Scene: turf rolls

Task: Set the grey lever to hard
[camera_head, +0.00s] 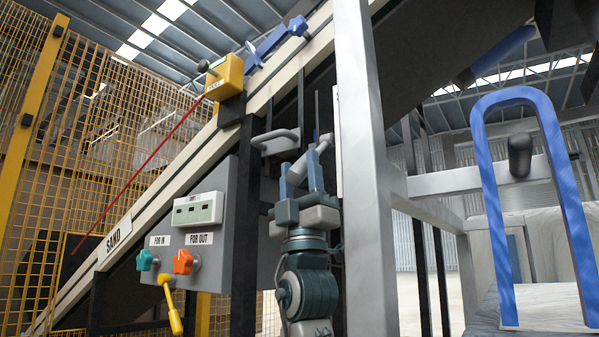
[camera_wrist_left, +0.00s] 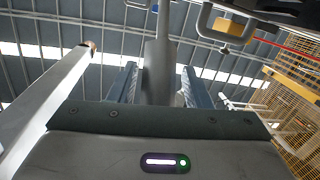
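The grey lever (camera_head: 276,137) shows in the head view as a rounded grey bar left of the thick post, partly hidden by my left gripper. My left gripper (camera_head: 302,176) points up from below, its two blue fingers apart at the lever's right part. In the left wrist view a grey shaft (camera_wrist_left: 159,75), which looks like part of the lever, stands between the open fingers (camera_wrist_left: 159,90). Narrow gaps show on both sides; contact cannot be told. No "hard" marking is readable; a white plate at the post is seen edge-on. My right gripper is out of view.
A thick grey post (camera_head: 365,180) stands close right of my left gripper. Left is a grey panel (camera_head: 228,235) with a teal knob (camera_head: 146,260), an orange knob (camera_head: 184,262) and a yellow lever (camera_head: 172,308). A blue arch (camera_head: 492,210) stands at right. A sloping conveyor runs overhead.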

